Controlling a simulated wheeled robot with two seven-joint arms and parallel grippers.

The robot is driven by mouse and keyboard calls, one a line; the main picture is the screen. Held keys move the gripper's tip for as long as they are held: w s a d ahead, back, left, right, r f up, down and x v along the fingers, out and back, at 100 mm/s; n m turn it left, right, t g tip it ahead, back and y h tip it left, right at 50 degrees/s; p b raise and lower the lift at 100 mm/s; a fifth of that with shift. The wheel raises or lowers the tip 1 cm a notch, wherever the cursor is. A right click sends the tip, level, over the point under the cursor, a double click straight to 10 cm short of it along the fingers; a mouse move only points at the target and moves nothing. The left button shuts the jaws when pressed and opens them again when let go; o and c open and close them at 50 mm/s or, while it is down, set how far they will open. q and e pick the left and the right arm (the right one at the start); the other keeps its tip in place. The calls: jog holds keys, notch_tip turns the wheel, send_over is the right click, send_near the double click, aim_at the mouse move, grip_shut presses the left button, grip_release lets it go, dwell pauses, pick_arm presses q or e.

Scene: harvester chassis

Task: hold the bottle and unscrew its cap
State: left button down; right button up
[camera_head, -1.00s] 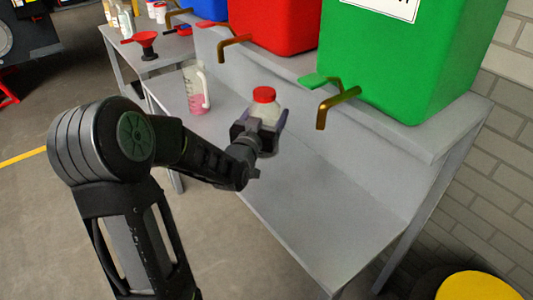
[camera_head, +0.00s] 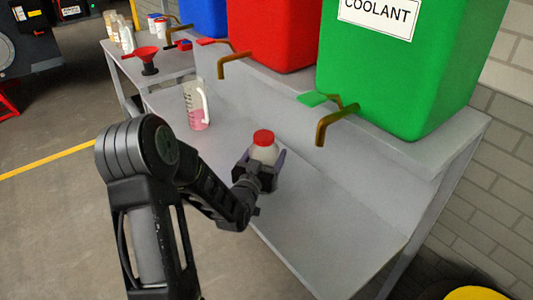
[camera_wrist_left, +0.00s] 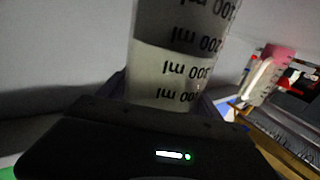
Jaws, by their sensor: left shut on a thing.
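A pale bottle (camera_head: 265,154) with a red cap (camera_head: 263,137) is upright over the grey bench. The cap is on its top. My left gripper (camera_head: 262,170) is shut around the bottle's lower body, with a finger on each side. Whether the bottle's base touches the bench is hidden by the gripper. In the left wrist view the bottle (camera_wrist_left: 180,60) fills the middle, with dark ml markings and pale contents; its cap is out of that frame. My right gripper is not in view.
The grey bench (camera_head: 310,235) is clear to the right of the bottle. A measuring jug (camera_head: 196,105) with pink liquid stands behind left. Green (camera_head: 400,75), red (camera_head: 270,35) and blue tanks with brass taps (camera_head: 333,120) line the raised back shelf. A red funnel (camera_head: 147,55) is farther left.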

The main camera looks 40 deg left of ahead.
pick_arm(q)
jog(key=shift+f+b, duration=0.15)
jog(key=shift+b, duration=0.15)
jog(key=shift+c, duration=0.4)
grip_release()
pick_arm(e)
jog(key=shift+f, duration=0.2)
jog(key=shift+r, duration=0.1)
